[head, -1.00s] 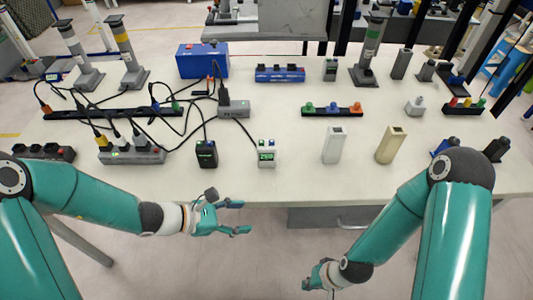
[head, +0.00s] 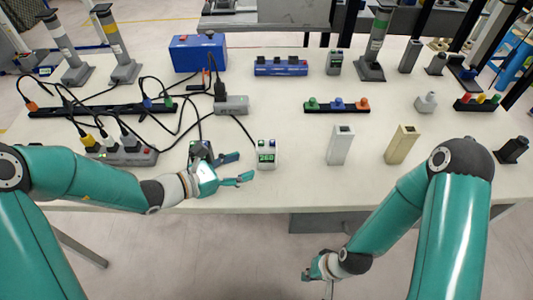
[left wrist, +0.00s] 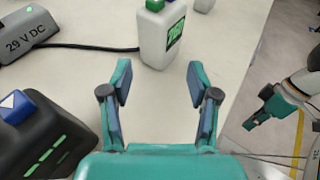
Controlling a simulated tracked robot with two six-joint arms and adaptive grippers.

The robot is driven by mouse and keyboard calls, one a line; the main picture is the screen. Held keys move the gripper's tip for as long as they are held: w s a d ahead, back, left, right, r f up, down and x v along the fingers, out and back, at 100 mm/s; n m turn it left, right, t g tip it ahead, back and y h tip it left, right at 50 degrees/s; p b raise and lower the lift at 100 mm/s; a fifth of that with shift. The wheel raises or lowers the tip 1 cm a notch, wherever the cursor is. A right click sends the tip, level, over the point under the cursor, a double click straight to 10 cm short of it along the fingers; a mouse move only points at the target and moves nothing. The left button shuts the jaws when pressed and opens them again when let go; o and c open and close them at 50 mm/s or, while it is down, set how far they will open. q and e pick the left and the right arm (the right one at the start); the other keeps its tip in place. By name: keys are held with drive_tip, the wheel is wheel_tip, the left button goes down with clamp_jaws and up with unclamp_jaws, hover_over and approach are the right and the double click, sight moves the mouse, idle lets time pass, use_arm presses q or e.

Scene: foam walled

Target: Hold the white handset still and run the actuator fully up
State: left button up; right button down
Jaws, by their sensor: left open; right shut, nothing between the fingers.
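The white handset (head: 267,160) stands upright on the table with buttons on top and a lit green display that appears to read 260. It also shows in the left wrist view (left wrist: 160,35), with a green button. My left gripper (head: 243,168) is open and empty, its fingers (left wrist: 159,78) pointing at the white handset from the left, with a gap before it. My right gripper (head: 313,274) is shut and empty, low in front of the table. Columns with a white band (head: 60,45), a yellow band (head: 115,40) and a green band (head: 375,45) stand at the back.
A black handset (left wrist: 45,140) stands close beside my left gripper. A grey box marked 29 V DC (left wrist: 28,35) has a black cable running to the white handset. A white block (head: 340,147) and a beige block (head: 402,145) stand to the right. Several cables cross the left side.

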sight(263, 159)
use_arm(q)
drive_tip(key=b+x, duration=0.2)
drive_tip(key=x, duration=0.5)
drive_tip(key=shift+f, duration=0.2)
drive_tip(key=shift+w+d+b, duration=0.25)
drive_tip(key=shift+d+b, duration=0.1)
drive_tip(key=shift+b, duration=0.05)
drive_tip(key=c, duration=0.6)
idle(0.8)
